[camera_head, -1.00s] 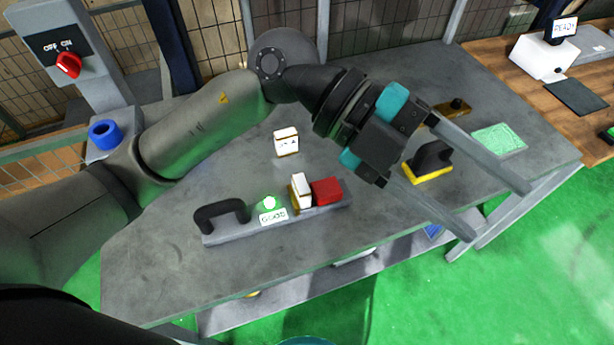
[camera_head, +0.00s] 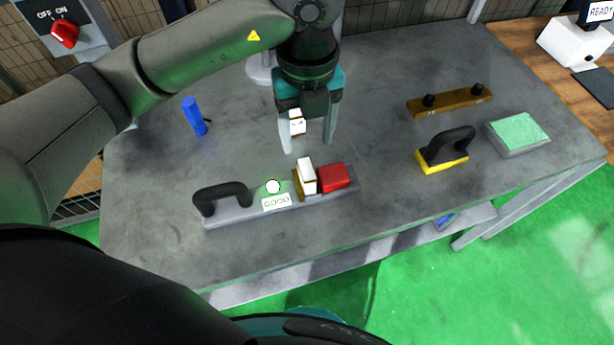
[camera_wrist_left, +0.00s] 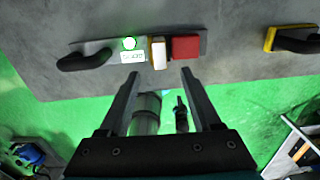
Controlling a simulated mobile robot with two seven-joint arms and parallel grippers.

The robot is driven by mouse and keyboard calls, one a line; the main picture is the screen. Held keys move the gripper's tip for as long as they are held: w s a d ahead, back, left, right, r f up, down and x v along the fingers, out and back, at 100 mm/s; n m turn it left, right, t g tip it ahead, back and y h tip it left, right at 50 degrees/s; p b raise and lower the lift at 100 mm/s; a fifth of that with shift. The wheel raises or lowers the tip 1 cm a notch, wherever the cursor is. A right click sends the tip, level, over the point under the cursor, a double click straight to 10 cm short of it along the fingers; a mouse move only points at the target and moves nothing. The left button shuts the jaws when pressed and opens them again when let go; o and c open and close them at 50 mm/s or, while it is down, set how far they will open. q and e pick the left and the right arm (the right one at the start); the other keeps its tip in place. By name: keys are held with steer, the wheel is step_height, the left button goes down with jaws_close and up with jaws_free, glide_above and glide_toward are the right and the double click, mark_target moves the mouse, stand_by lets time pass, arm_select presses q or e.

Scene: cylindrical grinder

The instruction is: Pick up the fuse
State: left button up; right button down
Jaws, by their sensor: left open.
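A loose white fuse with a dark base (camera_head: 297,123) stands on the grey table in the head view. My left gripper (camera_head: 308,146) points down at it with fingers apart; in that view the fuse shows between the fingers, nearer the left one. I cannot tell whether a finger touches it. A second white and brass fuse (camera_head: 306,176) sits in the grey tester with a black handle (camera_head: 235,215) and a GOOD label.
A red block (camera_head: 333,177) is on the tester beside its fuse. A yellow-based black handle (camera_head: 443,152), a brass bar (camera_head: 450,102) and a green-topped block (camera_head: 518,131) lie to the right. The front left table is clear.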

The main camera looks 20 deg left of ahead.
mark_target(307, 169)
arm_select(q)
step_height(307, 169, down, 10)
steer(key=shift+r+b, duration=0.1)
steer(key=shift+b, duration=0.4)
jaws_close()
stand_by(0.4)
